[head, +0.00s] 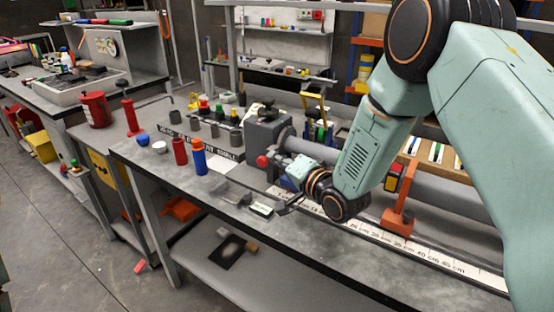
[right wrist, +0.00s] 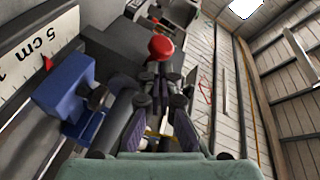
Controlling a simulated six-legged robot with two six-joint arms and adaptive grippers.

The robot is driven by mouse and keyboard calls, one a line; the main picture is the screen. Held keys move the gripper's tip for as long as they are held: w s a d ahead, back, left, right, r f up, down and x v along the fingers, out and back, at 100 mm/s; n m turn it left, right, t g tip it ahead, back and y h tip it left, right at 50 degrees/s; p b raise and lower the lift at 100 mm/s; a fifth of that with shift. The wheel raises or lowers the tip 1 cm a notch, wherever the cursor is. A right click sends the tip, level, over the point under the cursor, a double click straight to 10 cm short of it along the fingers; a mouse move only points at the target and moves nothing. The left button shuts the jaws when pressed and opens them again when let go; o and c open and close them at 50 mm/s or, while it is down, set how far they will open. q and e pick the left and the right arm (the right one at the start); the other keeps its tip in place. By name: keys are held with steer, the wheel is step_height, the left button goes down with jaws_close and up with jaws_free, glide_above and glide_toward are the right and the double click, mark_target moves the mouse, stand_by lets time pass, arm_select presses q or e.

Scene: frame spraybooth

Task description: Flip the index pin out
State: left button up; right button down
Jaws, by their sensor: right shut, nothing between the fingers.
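A red ball knob (head: 262,161) sits on the front of a grey housing (head: 265,130) on the bench. In the right wrist view the red knob (right wrist: 162,47) is straight ahead, just beyond my fingertips; I cannot tell whether they touch. I cannot make out a separate index pin. My right gripper (head: 285,182) is low at the bench, right of the knob, small and dark in the head view. In the wrist view my right gripper (right wrist: 162,80) is shut and empty. My left gripper is not in view.
A blue block (right wrist: 66,86) stands left of my fingers beside a centimetre scale (right wrist: 38,48). An orange bracket (head: 398,212) stands on the bench to the right.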

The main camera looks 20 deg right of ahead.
steer(key=shift+s, duration=0.1)
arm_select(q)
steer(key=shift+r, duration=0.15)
arm_select(e)
steer(key=shift+s+a, duration=0.65)
steer(key=shift+a, duration=0.25)
steer(key=shift+d, duration=0.1)
